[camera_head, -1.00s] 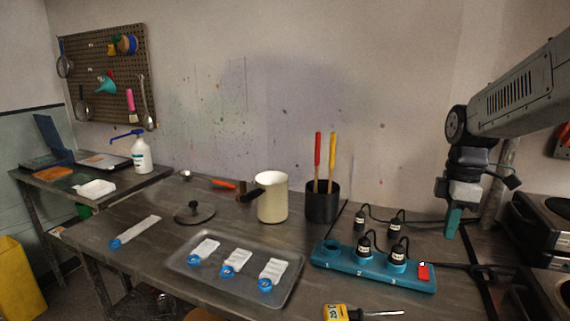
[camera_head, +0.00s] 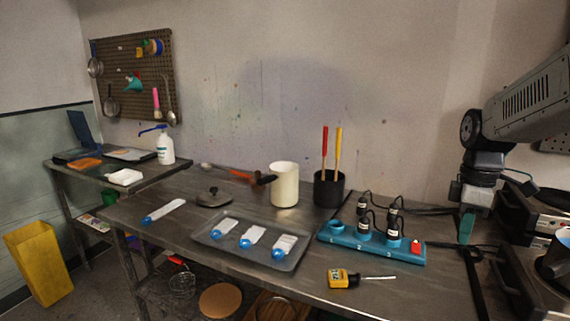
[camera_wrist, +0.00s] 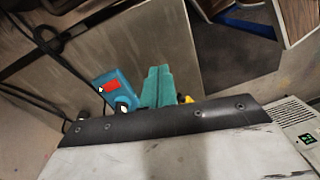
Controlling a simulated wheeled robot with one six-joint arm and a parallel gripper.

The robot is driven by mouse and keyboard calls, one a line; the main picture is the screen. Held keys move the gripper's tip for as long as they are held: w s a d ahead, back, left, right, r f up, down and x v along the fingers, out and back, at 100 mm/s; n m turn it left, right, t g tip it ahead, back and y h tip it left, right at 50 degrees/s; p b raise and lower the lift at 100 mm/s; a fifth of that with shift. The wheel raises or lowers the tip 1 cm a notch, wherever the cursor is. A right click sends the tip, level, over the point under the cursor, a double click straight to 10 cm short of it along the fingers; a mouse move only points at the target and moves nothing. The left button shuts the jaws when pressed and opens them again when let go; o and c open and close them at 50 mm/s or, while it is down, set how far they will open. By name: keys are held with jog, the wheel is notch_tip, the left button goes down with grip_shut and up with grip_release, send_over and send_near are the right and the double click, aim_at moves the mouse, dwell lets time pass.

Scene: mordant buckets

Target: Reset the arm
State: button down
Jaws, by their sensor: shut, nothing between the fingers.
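My gripper (camera_head: 466,228) hangs from the arm on the right of the head view, its teal fingers pointing down above the bench's right part. The fingers are shut with nothing between them. In the wrist view the closed teal fingers (camera_wrist: 158,86) show beyond the dark edge of my wrist. The teal holder (camera_head: 372,246), with numbered places and a red switch, lies to the left of my gripper, apart from it. Its red-switch end (camera_wrist: 112,88) shows in the wrist view, left of the fingers.
Black-capped probes with cables stand at the holder. A grey tray (camera_head: 211,239) holds several white strips with blue ends. A cream pot (camera_head: 284,184), a black cup (camera_head: 328,190) with two handles and a yellow meter (camera_head: 338,278) stand or lie nearby. Hot plates (camera_head: 515,206) are at right.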

jog(key=s+a+m+t, duration=0.1)
jog(key=s+a+m, duration=0.4)
jog(key=s, duration=0.6)
jog(key=s+a+r+m+t, duration=0.1)
jog(key=s+a+m, duration=0.4)
jog(key=s, duration=0.7)
jog(key=shift+r+m, duration=0.15)
jog(key=shift+m, duration=0.65)
jog(key=shift+a, duration=0.1)
